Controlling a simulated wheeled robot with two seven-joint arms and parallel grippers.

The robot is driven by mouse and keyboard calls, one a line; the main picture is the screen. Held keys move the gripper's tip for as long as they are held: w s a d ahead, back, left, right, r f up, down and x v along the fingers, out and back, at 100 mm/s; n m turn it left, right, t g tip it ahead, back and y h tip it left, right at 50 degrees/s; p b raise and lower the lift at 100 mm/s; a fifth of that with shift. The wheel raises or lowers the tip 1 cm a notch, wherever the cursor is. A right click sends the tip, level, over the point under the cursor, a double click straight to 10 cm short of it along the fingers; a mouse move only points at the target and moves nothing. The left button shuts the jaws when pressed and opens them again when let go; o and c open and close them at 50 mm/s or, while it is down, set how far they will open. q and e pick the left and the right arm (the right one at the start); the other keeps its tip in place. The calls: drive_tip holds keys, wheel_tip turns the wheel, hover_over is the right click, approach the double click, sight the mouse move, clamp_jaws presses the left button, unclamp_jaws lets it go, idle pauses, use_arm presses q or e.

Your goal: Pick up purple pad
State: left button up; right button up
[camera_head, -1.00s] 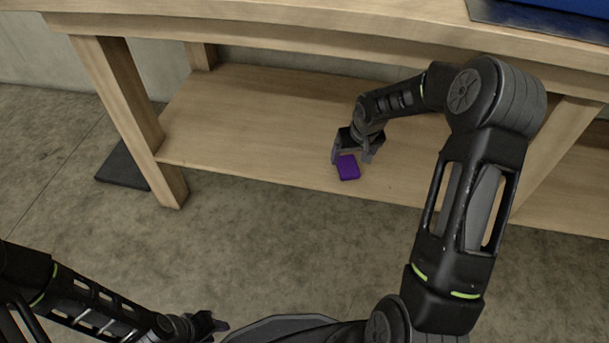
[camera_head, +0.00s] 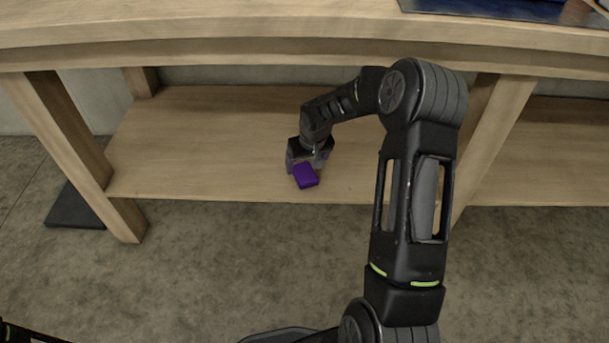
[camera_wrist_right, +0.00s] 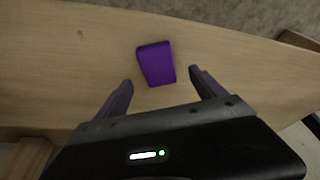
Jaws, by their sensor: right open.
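The purple pad (camera_head: 306,176) is a small block lying on the lower wooden shelf (camera_head: 210,150), near its front edge. It also shows in the right wrist view (camera_wrist_right: 156,63), just beyond the fingertips and between their lines. My right gripper (camera_head: 306,168) is open and close to the pad on the shelf side. In the right wrist view its two fingers (camera_wrist_right: 161,80) are spread wide with nothing between them. Whether a finger touches the pad is hard to tell in the head view. My left gripper is not in view; only a bit of my left arm shows at the lower left.
The table top (camera_head: 200,30) overhangs the shelf. A table leg (camera_head: 80,155) stands at the left, and another support (camera_head: 490,140) is right of my right arm. A dark flat slab (camera_head: 75,208) lies on the floor at left. The shelf left of the pad is clear.

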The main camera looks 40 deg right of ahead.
sight(305, 172)
drive_tip(key=b+x, duration=0.2)
drive_tip(key=x, duration=0.2)
drive_tip(key=shift+d+f, duration=0.1)
drive_tip(key=shift+f, duration=0.2)
drive_tip(key=shift+w+f+b, duration=0.15)
drive_tip(key=shift+f+b, duration=0.15)
drive_tip(key=shift+f, duration=0.25)
idle(0.4)
drive_tip(key=shift+c, duration=0.2)
drive_tip(key=c, duration=1.5)
drive_tip(key=shift+r, duration=0.1)
